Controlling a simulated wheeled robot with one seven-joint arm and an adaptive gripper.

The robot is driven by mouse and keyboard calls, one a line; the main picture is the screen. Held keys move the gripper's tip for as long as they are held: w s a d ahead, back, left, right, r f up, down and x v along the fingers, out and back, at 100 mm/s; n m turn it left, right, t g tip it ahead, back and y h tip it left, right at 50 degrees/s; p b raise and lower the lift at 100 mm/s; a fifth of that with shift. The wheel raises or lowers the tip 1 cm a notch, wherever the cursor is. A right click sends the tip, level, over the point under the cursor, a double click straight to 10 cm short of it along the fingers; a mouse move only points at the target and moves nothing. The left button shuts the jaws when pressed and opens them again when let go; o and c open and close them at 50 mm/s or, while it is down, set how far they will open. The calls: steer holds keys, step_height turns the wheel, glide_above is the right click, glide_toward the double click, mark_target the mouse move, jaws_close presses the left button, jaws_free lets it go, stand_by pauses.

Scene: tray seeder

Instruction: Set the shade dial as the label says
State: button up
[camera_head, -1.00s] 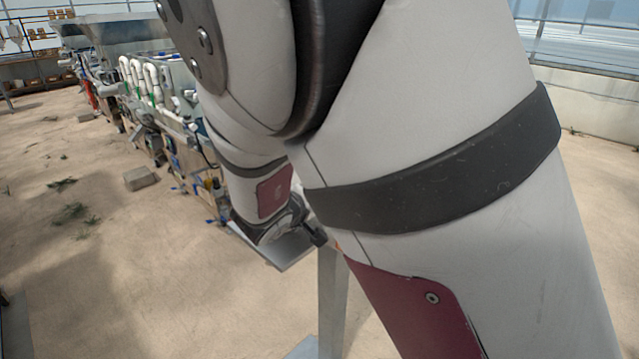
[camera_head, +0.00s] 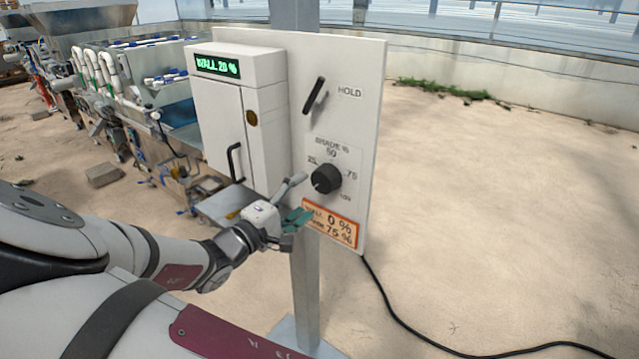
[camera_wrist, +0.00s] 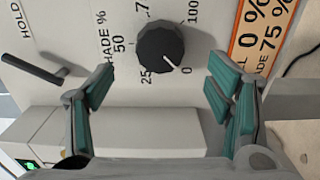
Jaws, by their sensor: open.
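The black shade dial (camera_head: 326,179) sits on a pale upright panel (camera_head: 352,130) in the head view. In the wrist view the dial (camera_wrist: 161,48) has a white pointer line aimed at the 0 mark; 25, 50, 75 and 100 are printed around it. An orange label (camera_head: 331,224) below the dial reads 0 % on its upper line and, on its shade line, 75 %. My gripper (camera_head: 294,203) is open and empty, apart from the dial. In the wrist view its green-padded fingers (camera_wrist: 160,90) lie on either side below the dial.
A black HOLD lever (camera_head: 315,96) is above the dial. A white box (camera_head: 240,125) with a handle and a green display reading about 20 % adjoins on the left. A post (camera_head: 305,285) carries the panel. A black cable (camera_head: 400,325) crosses the floor; open floor lies right.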

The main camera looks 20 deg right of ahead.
mark_target(320, 183)
steer(key=x, duration=0.7)
steer(key=shift+w+d, duration=0.1)
steer(key=shift+c, duration=0.3)
steer(key=c, duration=1.1)
